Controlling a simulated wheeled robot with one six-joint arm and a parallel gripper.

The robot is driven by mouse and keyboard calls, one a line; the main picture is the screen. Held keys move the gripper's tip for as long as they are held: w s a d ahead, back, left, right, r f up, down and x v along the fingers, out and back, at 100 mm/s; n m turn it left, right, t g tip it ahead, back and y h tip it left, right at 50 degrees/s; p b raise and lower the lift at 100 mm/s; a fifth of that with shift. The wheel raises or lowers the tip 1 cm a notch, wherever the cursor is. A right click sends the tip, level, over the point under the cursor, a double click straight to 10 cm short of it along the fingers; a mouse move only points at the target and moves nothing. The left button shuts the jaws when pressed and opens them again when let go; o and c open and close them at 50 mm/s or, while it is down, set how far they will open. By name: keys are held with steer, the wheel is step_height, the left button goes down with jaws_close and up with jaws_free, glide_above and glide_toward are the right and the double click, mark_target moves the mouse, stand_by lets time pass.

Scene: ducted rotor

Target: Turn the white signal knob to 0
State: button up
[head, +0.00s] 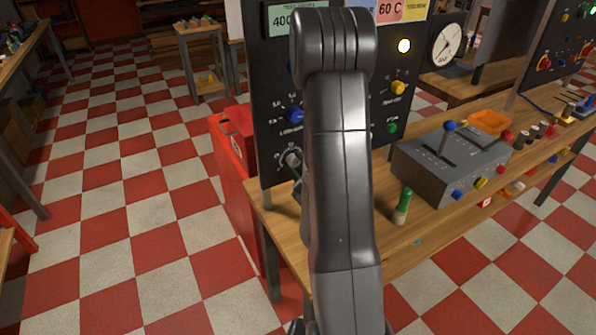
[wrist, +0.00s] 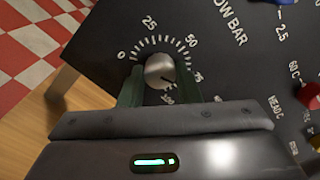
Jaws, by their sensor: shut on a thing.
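The white signal knob (wrist: 160,70) shows in the wrist view as a pale, round, metallic-looking knob inside a dial marked 0, 25, 50, 75 and 100. A dark mark on its face appears to point to the lower right, toward the 75 to 100 side, away from the 0 at the left. My gripper (wrist: 161,83) has its dark green fingers on either side of the knob, shut on it. In the head view the knob (head: 292,159) is low on the left of the black panel; my arm hides most of the gripper there.
The black panel (head: 272,75) carries a blue knob (head: 294,115), a yellow knob (head: 398,88) and a green button (head: 392,128). A grey lever box (head: 440,172) and a green-topped cylinder (head: 402,206) stand on the wooden bench. A red cabinet (head: 232,150) is at the left.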

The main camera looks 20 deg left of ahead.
steer(key=n+b, duration=0.1)
steer(key=b, duration=0.1)
steer(key=n+b, duration=0.1)
steer(key=n, duration=0.1)
steer(key=n+b, duration=0.1)
steer(key=b, duration=0.1)
steer(key=shift+f+n+b, duration=0.3)
steer(key=n+b, duration=0.4)
steer(key=shift+n+b, duration=0.3)
steer(key=shift+b, duration=0.1)
steer(key=n+b, duration=0.4)
steer(key=shift+r, duration=0.1)
steer(key=n+b, duration=0.4)
steer(key=n, duration=0.2)
steer(key=n+b, duration=0.3)
steer(key=n, duration=0.1)
steer(key=n+b, duration=0.3)
steer(key=n, duration=0.2)
steer(key=shift+n, duration=0.4)
steer(key=n+b, duration=0.3)
steer(key=n, duration=0.1)
steer(key=shift+n, duration=0.3)
steer(key=shift+r+n+b, duration=0.15)
steer(key=shift+n+b, duration=0.9)
steer(key=shift+n, duration=1.15)
